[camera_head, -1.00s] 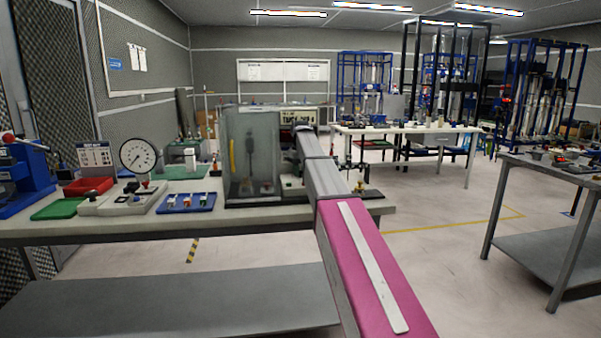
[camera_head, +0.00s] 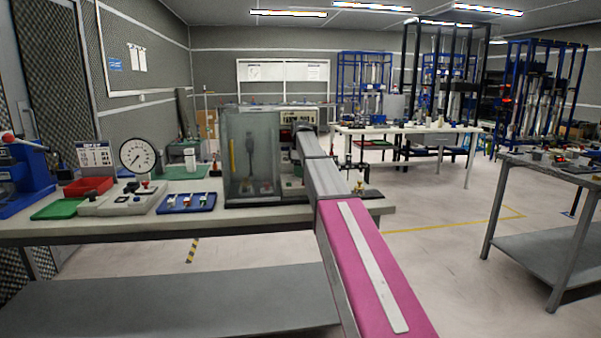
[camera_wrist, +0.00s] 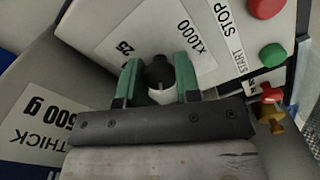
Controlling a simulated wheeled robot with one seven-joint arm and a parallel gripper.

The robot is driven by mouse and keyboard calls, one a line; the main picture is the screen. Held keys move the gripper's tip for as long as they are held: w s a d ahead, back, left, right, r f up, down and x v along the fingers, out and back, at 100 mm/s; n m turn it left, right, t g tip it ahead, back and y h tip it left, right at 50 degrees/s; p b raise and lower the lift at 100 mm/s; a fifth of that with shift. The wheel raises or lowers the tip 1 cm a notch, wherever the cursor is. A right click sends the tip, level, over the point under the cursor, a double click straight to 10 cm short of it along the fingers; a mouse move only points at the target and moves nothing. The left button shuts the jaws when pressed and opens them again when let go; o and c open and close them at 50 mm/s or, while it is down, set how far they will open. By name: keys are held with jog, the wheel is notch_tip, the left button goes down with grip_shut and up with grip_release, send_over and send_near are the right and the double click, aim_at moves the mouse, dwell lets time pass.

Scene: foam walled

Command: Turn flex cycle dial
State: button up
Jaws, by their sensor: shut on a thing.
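The flex cycle dial is a black knob (camera_wrist: 158,72) on a pale panel in the wrist view, with a label reading 25 on one side and x1000 on the other. My gripper (camera_wrist: 158,80) has green fingers on both sides of the knob and is shut on it. In the head view my arm reaches to the machine with the clear guard (camera_head: 250,150) on the bench. There my arm hides the dial and the gripper.
The panel has a red stop button (camera_wrist: 272,56) and a green start button (camera_wrist: 266,90). A red-topped brass fitting (camera_wrist: 270,108) sits close to the gripper's right. A blue tray (camera_head: 187,202) and a pressure gauge (camera_head: 138,155) stand left on the bench.

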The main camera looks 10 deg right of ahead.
jog(key=shift+n, duration=0.3)
jog(key=o, duration=0.9)
jog(key=shift+o, duration=0.2)
notch_tip(320, 180, up, 11)
jog(key=shift+f, duration=0.1)
